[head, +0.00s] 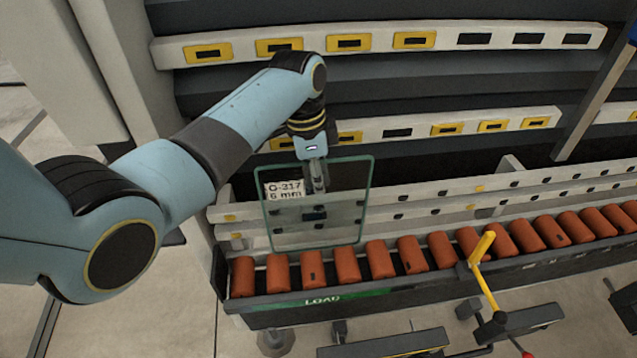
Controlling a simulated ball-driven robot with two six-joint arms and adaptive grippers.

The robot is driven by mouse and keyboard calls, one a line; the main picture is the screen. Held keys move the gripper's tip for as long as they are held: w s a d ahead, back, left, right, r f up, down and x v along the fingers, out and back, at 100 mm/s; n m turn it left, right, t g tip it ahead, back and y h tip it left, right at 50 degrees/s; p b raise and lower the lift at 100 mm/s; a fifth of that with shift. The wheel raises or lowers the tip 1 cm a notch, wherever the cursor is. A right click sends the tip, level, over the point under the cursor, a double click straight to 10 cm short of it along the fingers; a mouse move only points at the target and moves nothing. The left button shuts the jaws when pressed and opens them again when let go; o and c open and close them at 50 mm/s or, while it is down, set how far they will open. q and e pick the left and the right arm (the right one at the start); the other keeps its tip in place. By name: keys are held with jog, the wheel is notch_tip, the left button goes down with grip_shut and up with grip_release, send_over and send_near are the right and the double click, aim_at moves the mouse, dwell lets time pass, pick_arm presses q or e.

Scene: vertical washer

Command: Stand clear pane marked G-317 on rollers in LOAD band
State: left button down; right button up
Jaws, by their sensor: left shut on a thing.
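The clear pane (345,215) has pale green edges and a white label (284,191) reading G-317, 6 mm. It is upright and slightly tilted in the picture. My left gripper (317,183) is shut on it near its top edge, fingers pointing down. The pane's lower edge shows just above and behind the orange rollers (347,265) at the left end of the conveyor. I cannot tell whether it touches them. The green LOAD band (335,301) is on the conveyor's front rail below the pane. My right gripper is not in view.
A pale slotted back rail (430,205) runs behind the rollers. Rails with yellow-framed slots (348,43) cross the machine above. A yellow lever (483,248) stands up in front of the rollers, right of the pane. The rollers right of the pane are bare.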

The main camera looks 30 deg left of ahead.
pick_arm(q)
jog(key=shift+w+a+f+b, duration=0.25)
jog(key=shift+w+f+b, duration=0.15)
jog(key=shift+f+b, duration=0.2)
jog(key=shift+w+a+f+b, duration=0.25)
jog(key=shift+w+f+b, duration=0.15)
jog(key=shift+f, duration=0.2)
jog(key=shift+f, duration=0.45)
jog(key=c, duration=1.4)
grip_release()
jog(key=shift+s, duration=0.15)
jog(key=shift+f, duration=0.15)
notch_tip(320, 180, up, 12)
jog(key=a, duration=0.2)
